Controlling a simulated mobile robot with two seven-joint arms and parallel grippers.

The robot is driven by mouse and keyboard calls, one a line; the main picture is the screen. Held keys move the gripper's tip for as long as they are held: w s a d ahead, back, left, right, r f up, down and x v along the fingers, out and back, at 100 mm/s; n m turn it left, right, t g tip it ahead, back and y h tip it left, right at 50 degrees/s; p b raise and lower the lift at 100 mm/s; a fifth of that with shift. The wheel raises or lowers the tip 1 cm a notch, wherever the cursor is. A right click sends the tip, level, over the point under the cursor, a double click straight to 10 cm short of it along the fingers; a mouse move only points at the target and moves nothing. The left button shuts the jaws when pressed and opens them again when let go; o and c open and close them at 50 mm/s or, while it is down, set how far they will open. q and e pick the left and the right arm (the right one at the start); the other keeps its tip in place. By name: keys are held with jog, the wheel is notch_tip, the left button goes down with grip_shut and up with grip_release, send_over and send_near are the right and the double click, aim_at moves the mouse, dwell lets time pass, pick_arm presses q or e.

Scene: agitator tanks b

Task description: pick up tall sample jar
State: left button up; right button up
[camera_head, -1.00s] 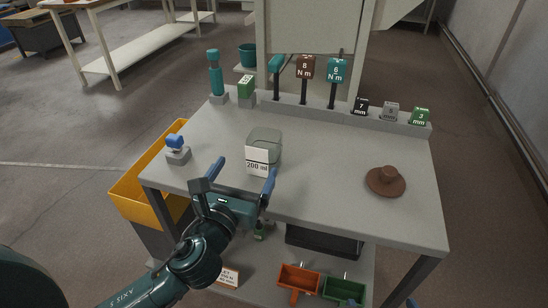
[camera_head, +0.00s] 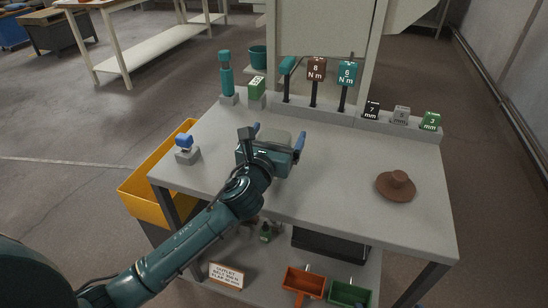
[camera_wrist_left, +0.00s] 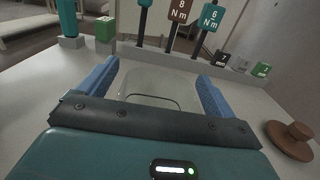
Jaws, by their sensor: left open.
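A clear, pale grey-green jar (camera_head: 275,137), which I take for the tall sample jar, stands upright on the grey table (camera_head: 330,185). My left gripper (camera_head: 279,135) is open, with one blue finger on either side of the jar. Its palm hides the jar's near side and label in the head view. The left wrist view shows the jar (camera_wrist_left: 160,86) between the two spread fingers of the gripper (camera_wrist_left: 157,72). I cannot tell whether either finger touches it.
A blue-topped piece (camera_head: 185,142) stands left. A teal tool (camera_head: 226,75), a green block (camera_head: 257,88) and a rack (camera_head: 330,113) of labelled tools line the back. A brown hat-shaped piece (camera_head: 396,186) lies right. The table between jar and hat is clear.

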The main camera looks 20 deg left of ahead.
pick_arm(q)
jog(key=shift+c, duration=0.3)
jog(key=c, duration=1.3)
